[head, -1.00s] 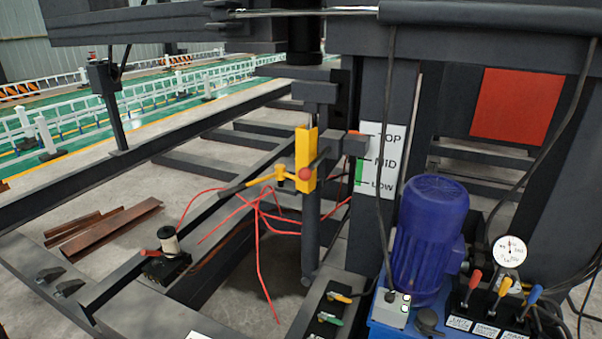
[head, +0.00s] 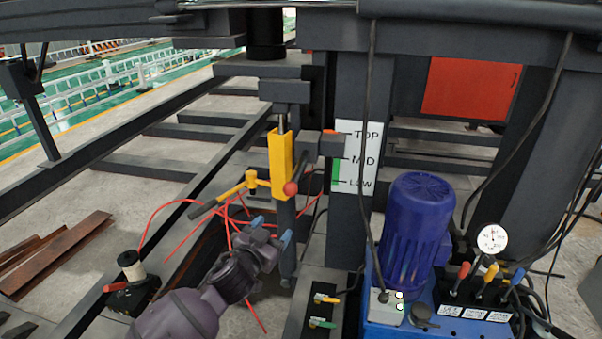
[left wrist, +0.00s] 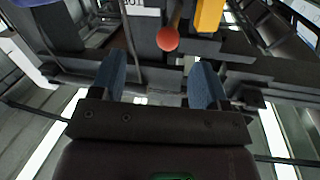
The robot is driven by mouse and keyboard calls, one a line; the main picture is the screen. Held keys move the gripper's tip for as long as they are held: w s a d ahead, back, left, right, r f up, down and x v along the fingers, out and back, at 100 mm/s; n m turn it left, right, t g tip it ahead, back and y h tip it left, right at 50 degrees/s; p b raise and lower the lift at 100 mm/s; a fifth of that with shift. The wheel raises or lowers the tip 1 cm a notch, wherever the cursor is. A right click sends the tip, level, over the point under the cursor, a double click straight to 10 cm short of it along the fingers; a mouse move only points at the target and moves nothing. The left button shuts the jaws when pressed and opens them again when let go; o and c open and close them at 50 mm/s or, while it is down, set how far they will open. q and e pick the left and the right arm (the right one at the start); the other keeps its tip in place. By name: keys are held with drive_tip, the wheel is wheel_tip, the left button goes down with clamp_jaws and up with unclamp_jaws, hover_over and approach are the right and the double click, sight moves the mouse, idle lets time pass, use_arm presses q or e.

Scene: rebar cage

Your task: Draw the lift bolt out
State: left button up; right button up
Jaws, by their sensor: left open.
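A red ball knob (head: 290,188) sits on the end of a dark bar at the yellow bracket (head: 281,165) on the upright post; it looks like the lift bolt's handle, though the bolt's shaft cannot be made out. A yellow lever (head: 247,183) with a dark grip sticks out left of the bracket. My left gripper (head: 271,232) is open and empty, below the knob, its blue fingertips pointing up. In the left wrist view the knob (left wrist: 167,39) shows beyond the open fingers (left wrist: 158,82), between their lines and apart from them. My right gripper is out of view.
A TOP/MID/LOW scale plate (head: 357,156) stands right of the bracket. The blue motor (head: 417,232), pressure gauge (head: 492,239) and coloured valve levers (head: 486,280) are at right. Thin red cables (head: 190,202) hang left of the post. A white spool (head: 130,266) stands at lower left.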

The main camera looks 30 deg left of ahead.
sight(287, 192)
use_arm(q)
drive_tip(key=shift+t, duration=0.4)
drive_tip(key=w+r, duration=0.1)
drive_tip(key=w, duration=0.3)
drive_tip(key=w+a+r, duration=0.1)
drive_tip(key=w, duration=0.3)
drive_tip(key=w+a+r, duration=0.1)
drive_tip(key=w, duration=0.3)
drive_tip(key=shift+w+r, duration=0.1)
drive_tip(key=shift+r, duration=0.15)
drive_tip(key=shift+w, duration=0.55)
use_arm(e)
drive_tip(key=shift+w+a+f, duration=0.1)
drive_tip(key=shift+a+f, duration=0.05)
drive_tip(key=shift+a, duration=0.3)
